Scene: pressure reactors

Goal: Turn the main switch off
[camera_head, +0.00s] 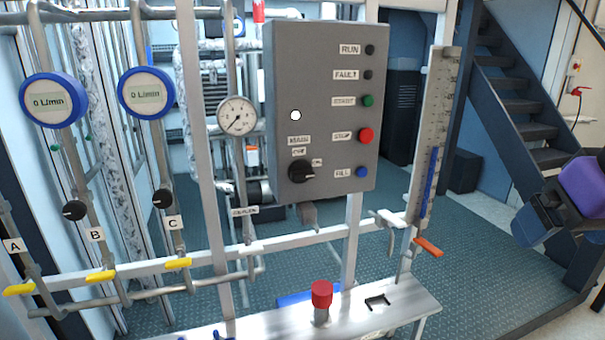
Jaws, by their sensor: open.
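The main switch (301,172) is a black rotary knob at the lower left of the grey control box (318,60). Small labels sit above it and to its upper right; they are blurred but seem to read OFF above and ON at the right. The knob's handle seems to point right, towards the ON side, though this is hard to tell. A white lamp (295,116) above it looks lit. Part of my arm, purple and dark blue, shows at the right edge, well apart from the box. My gripper's fingers cannot be made out.
The box also carries a green button (367,101), a red stop button (366,135) and a blue fill button (362,172). A scaled column (433,130) stands to its right. Below is a metal bench (390,315) with a red-capped part (322,294). Valves and pipes fill the left.

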